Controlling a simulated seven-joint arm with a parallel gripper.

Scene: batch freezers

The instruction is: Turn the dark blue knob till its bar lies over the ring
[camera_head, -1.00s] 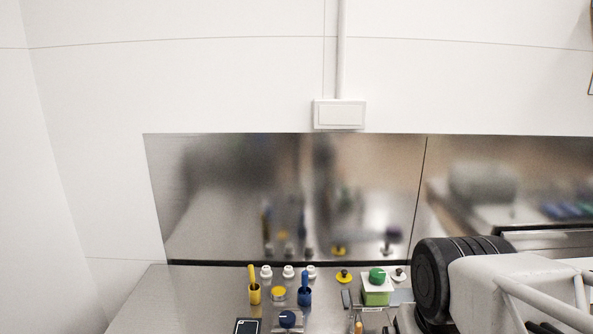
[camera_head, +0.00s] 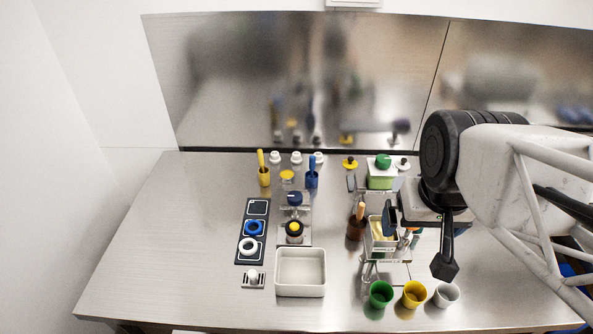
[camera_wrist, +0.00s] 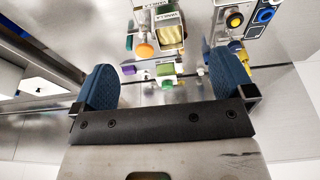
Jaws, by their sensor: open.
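The dark blue knob (camera_head: 295,198) sits on a small metal unit (camera_head: 283,234) near the middle of the table, behind a black-rimmed yellow button (camera_head: 294,228). Its bar is too small to read, and I cannot make out a ring mark beside it. A blue ring (camera_head: 254,228) and a white ring (camera_head: 248,246) lie on the dark panel left of the unit. My gripper (camera_head: 420,238) is open, well to the right of the knob and above the table. In the wrist view its blue fingers (camera_wrist: 167,82) stand wide apart with nothing between them.
A white tray (camera_head: 301,287) stands in front of the unit. Yellow (camera_head: 264,178) and blue (camera_head: 312,180) holders stand behind it. To the right are a brown cup (camera_head: 355,229), a labelled rack and green, yellow and white cups. The table's left side is clear.

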